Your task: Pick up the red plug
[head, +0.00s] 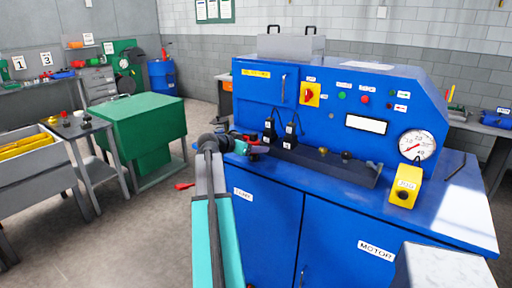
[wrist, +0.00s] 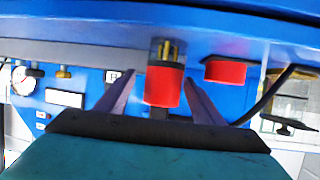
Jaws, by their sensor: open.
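The red plug (wrist: 163,86) shows in the wrist view as a short red cylinder with brass pins at one end. It lies between the two spread fingers of my gripper (wrist: 160,80), with a gap visible on each side. My gripper is open and not closed on it. The fingers are partly hidden there, and I cannot tell which red part is the plug.
A second red piece (wrist: 228,72) sits close to the right finger in the wrist view. Black plugs with cables (head: 289,140) and a grey rail (head: 335,167) stand on the bench to the right. A yellow box (head: 405,186) and a gauge (head: 416,145) are farther right.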

